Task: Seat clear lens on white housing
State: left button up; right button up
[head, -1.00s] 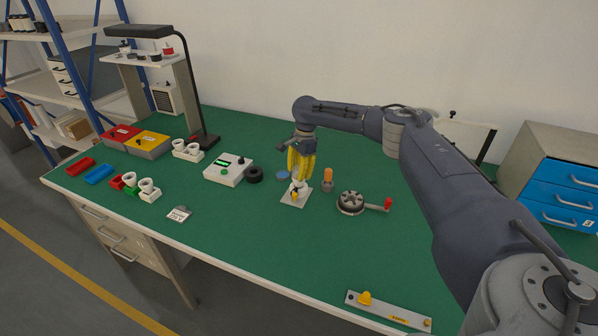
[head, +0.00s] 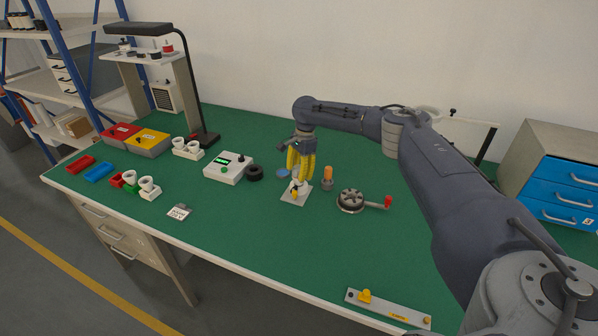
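The white housing (head: 300,188) stands on a small pale square plate (head: 291,199) near the middle of the green bench, with a small yellow part at its front. My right gripper (head: 300,176) points down with its yellow fingers just above and around the top of the housing. I cannot make out the clear lens for certain; a pale patch shows between the fingers but is too small to identify. Whether the fingers touch anything is also too small to tell. My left gripper is not in view.
Close by are a blue disc (head: 282,173), a black ring (head: 255,173), an orange-topped part (head: 327,178) and a round crank fixture (head: 351,201). A tester box (head: 228,168) stands left, and a lamp (head: 190,85) behind it. The bench front is mostly clear.

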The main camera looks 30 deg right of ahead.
jog(key=shift+o, duration=1.4)
jog(key=shift+r, duration=0.15)
notch_tip(320, 180, up, 12)
jog(key=d, duration=0.1)
jog(key=shift+d+f, duration=0.2)
jog(key=shift+d, duration=0.15)
